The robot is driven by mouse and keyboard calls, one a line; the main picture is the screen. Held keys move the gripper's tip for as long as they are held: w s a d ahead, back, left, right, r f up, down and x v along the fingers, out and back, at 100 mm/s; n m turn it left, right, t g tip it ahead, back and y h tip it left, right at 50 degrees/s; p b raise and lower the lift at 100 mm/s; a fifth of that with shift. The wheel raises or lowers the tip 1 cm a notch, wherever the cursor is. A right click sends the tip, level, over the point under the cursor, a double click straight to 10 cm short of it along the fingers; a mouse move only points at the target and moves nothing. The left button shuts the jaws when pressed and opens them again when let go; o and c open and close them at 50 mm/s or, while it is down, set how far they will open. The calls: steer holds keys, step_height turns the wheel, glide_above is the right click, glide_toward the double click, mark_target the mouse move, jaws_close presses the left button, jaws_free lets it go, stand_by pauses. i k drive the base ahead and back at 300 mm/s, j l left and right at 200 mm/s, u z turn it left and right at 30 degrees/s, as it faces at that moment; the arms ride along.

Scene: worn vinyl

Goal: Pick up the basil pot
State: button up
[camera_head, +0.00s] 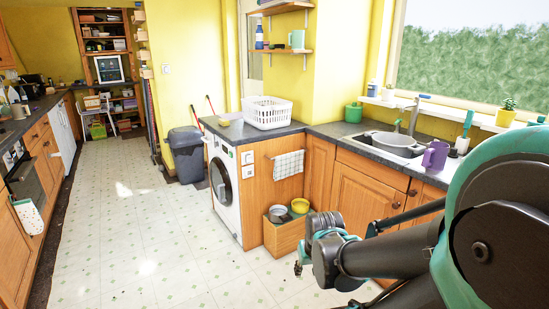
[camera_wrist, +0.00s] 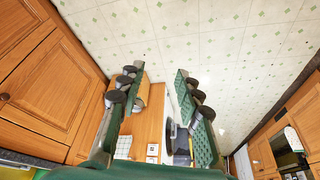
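No pot can be clearly made out as basil. A small yellow pot with a green plant (camera_head: 506,112) stands on the windowsill at the right in the head view; the plant's kind is too small to tell. More green shows at the right edge, partly cut off by the frame and my arm. My gripper (camera_wrist: 158,72) is open and empty in the wrist view, its two green fingers wide apart above the floor, with cabinet fronts beyond. It is well away from the yellow pot, which the wrist view does not show.
A green pot-like container (camera_head: 353,112) stands behind the sink. A white basket (camera_head: 267,112) sits above the washing machine (camera_head: 222,185). A wooden box (camera_head: 284,234) stands on the floor. The floor at left is clear.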

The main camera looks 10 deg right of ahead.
mark_target(388, 94)
steer(key=i+z, duration=0.25)
steer(key=i, duration=0.3)
steer(key=i+j+z, duration=0.2)
steer(key=i, duration=0.35)
steer(key=i+j+z, duration=0.25)
steer(key=i, duration=0.25)
